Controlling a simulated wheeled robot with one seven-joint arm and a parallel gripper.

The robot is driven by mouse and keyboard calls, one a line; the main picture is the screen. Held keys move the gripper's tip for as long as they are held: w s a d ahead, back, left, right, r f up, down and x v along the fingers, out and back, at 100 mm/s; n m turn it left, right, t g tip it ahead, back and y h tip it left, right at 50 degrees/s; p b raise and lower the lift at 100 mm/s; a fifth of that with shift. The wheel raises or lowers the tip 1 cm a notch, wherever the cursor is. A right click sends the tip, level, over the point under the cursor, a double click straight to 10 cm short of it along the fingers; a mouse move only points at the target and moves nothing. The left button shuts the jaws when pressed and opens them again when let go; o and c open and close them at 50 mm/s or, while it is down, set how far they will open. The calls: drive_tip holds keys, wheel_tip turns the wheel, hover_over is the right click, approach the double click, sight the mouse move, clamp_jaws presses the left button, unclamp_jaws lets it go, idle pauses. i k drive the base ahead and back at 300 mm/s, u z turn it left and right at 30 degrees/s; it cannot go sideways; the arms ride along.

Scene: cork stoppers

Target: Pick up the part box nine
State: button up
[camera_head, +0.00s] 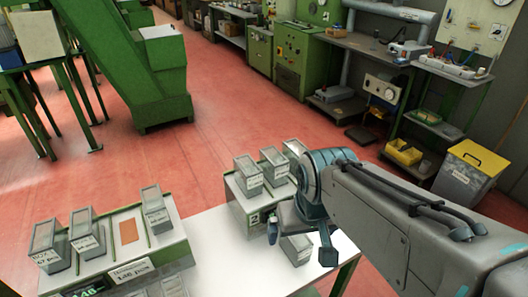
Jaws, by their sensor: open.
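Several grey part boxes with small labels stand in two groups on a white table (222,240). The labels are too small to tell which box is nine. In the right group, boxes stand at the back left (248,178), back middle (273,166) and back right (294,150) of a grey-green stand (235,205). One more box (297,250) sits nearer, partly hidden below my gripper (300,244). My gripper is open, its fingers pointing down on either side of that box in the picture. I cannot tell the height between them. My arm hides the area to the right.
On the left, a second stand (125,265) holds several more boxes, such as one at the far left (50,245), and an orange-brown square (128,231). The white tabletop between the stands is clear. Beyond are red floor, green machines and a grey bin (468,172).

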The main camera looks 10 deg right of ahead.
sight(275, 166)
drive_tip(key=u, duration=2.75)
drive_tip(key=k, duration=1.2)
drive_tip(key=z, duration=1.7)
drive_tip(key=i, duration=0.5)
drive_tip(key=z, duration=0.1)
